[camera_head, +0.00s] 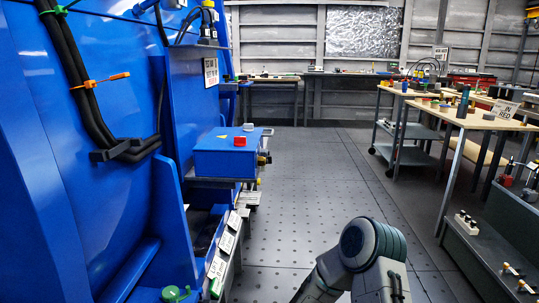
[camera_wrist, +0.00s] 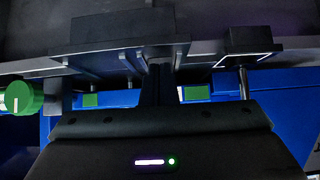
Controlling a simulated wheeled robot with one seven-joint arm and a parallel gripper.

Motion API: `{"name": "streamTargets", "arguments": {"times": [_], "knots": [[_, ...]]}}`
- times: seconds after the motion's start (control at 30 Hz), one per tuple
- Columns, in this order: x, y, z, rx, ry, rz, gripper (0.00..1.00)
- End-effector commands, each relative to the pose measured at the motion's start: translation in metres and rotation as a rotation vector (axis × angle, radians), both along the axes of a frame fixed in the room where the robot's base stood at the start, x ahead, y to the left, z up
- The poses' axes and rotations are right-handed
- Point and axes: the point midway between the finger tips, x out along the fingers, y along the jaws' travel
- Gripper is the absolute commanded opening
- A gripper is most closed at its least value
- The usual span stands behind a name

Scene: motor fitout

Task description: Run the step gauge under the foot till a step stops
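My gripper (camera_wrist: 163,72) shows in the wrist view as a wide black palm with two narrow dark fingers close together at its middle. Their tips reach the lower edge of a large dark block (camera_wrist: 125,25), and I cannot tell whether they grip anything. A smaller dark block on a thin metal stem (camera_wrist: 243,82) stands to the right. I cannot tell which of these parts is the step gauge or the foot. In the head view my arm enters at the lower right; my gripper and its work are hidden there.
A green knob (camera_wrist: 20,98) is left of my gripper, and a grey rail (camera_wrist: 205,48) crosses behind the fingers. In the head view a big blue machine (camera_head: 90,190) fills the left, with a blue box (camera_head: 222,160) on its side. Wooden-topped tables (camera_head: 465,118) stand right. The middle floor is clear.

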Motion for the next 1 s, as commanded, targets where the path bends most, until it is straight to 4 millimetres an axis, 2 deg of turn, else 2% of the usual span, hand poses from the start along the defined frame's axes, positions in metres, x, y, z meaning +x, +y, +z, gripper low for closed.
{"name": "streamTargets", "arguments": {"times": [0.8,1.0], "knots": [[0.002,0.029,0.000,0.001,-0.002,0.001,0.00],[0.002,0.030,0.000,0.001,-0.001,0.001,0.00]]}}
